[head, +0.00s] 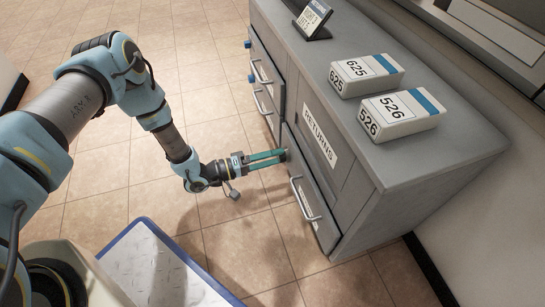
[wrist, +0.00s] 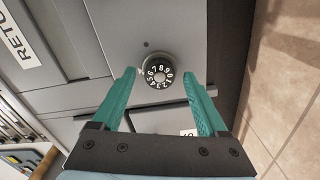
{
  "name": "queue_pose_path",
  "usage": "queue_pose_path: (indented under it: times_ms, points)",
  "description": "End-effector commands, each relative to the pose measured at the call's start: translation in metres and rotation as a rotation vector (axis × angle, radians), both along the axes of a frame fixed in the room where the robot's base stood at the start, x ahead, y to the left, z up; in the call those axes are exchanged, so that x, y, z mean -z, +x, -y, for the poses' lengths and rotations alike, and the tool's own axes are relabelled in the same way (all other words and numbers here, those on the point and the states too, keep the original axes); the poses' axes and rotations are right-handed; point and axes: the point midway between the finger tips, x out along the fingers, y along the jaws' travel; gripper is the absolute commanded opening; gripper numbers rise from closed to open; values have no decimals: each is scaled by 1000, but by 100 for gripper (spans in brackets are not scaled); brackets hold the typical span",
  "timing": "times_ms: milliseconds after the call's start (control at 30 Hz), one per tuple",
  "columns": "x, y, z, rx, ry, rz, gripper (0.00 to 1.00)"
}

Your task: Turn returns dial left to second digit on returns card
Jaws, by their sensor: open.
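The grey cabinet (head: 440,175) carries two boxes, marked 625 (head: 366,75) and 526 (head: 400,112). A drawer handle (head: 305,199) sticks out below the label, with more handles farther left. Tiled floor (head: 240,250) is open in front.

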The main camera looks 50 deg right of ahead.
Motion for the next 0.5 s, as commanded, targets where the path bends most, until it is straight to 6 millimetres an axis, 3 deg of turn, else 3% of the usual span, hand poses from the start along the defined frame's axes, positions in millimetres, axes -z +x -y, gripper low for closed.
queue_pose_path:
  times_ms: [167,500]
  points:
    - [-1,5,-6,-1,1,0,76]
    - [-2,42,-57,-2,1,1,76]
